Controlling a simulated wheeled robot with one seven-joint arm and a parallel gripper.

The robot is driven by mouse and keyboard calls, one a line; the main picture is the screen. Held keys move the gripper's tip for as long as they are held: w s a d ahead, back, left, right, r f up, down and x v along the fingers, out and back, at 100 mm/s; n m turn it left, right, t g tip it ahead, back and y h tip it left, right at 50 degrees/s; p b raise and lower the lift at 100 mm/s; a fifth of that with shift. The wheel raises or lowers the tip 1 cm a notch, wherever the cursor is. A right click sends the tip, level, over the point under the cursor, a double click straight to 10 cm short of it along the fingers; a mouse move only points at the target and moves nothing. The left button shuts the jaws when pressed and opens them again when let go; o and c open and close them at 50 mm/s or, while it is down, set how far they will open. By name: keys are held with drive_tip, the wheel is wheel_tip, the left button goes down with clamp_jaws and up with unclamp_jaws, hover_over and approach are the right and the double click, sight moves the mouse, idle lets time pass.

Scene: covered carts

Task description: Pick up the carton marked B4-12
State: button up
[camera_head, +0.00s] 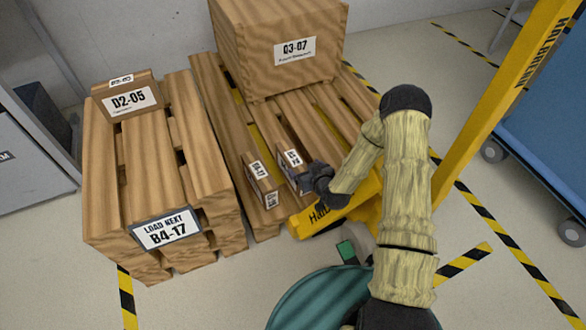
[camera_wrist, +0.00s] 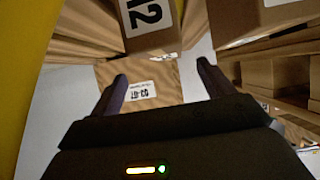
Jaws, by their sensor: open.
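A small brown carton (camera_head: 291,157) stands on the front of the right pallet, partly hidden by my gripper (camera_head: 308,178). Its label is too small to read surely in the head view. In the wrist view, a carton with a label ending in "12" (camera_wrist: 148,38) shows at the top edge; the rest of its label is cut off. My gripper (camera_wrist: 162,70) is open, its fingers apart and nothing seen held between them. The carton lies beyond the fingertips, roughly in line with the gap.
A similar small carton (camera_head: 260,183) stands close on the left. A large carton Q3-07 (camera_head: 270,55) sits behind. The left stacked pallets (camera_head: 195,100) carry carton D2-05 (camera_head: 121,107) and a B4-17 sign (camera_head: 166,231). A yellow pallet jack (camera_head: 345,205) is under my arm.

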sight(297, 162)
drive_tip(key=shift+b+x, duration=0.7)
drive_tip(key=shift+x, duration=0.45)
drive_tip(key=shift+w+a+f, duration=0.1)
drive_tip(key=shift+w, duration=0.05)
drive_tip(key=shift+f, duration=0.1)
drive_tip(key=b+x, duration=0.3)
drive_tip(key=shift+a+f+b, duration=0.3)
drive_tip(key=shift+a+f, duration=0.1)
drive_tip(key=shift+a, duration=0.05)
drive_tip(key=shift+w+a+f, duration=0.1)
drive_tip(key=shift+w, duration=0.45)
clamp_jaws()
